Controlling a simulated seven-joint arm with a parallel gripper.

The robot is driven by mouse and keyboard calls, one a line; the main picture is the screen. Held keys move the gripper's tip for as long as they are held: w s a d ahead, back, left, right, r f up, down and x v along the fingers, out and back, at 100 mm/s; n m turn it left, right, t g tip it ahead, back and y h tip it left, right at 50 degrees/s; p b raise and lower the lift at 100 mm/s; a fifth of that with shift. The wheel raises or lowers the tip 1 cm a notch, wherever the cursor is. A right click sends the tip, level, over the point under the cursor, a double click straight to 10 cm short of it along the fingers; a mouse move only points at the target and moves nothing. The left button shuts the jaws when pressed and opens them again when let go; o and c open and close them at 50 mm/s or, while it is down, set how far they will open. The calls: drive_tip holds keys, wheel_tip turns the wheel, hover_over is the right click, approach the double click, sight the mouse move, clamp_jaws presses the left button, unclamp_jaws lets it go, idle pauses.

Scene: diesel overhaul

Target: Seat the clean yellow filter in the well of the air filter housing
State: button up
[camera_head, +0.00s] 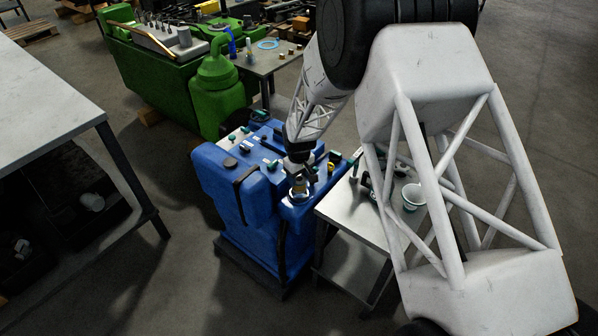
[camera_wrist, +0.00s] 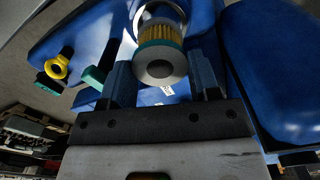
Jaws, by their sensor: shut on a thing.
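My gripper (camera_wrist: 163,82) is shut on the yellow filter (camera_wrist: 162,35), which has pleated yellow sides, a teal rim and a grey end cap facing the wrist camera. The filter's far end is at the pale round opening of the air filter housing (camera_wrist: 145,14); I cannot tell how deep it sits. In the head view my gripper (camera_head: 299,172) is above the front right corner of the blue engine block, with the small yellow filter (camera_head: 299,186) under it. The housing's pale ring (camera_head: 298,198) shows just below; its inside is hidden.
The blue engine (camera_head: 245,205) has caps and green-handled parts on top. A yellow ring part (camera_wrist: 57,67) lies to the left in the wrist view. A metal side table (camera_head: 345,210) with a white cup (camera_head: 413,196) stands right of the engine. A workbench (camera_head: 45,85) stands left.

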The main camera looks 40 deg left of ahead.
drive_tip(key=shift+f, duration=0.75)
drive_tip(key=shift+f, duration=1.25)
idle(0.9)
drive_tip(key=o, duration=1.2)
drive_tip(key=shift+o, duration=0.2)
drive_tip(key=shift+r, duration=0.1)
drive_tip(key=shift+r, duration=3.4)
drive_tip(key=shift+r, duration=2)
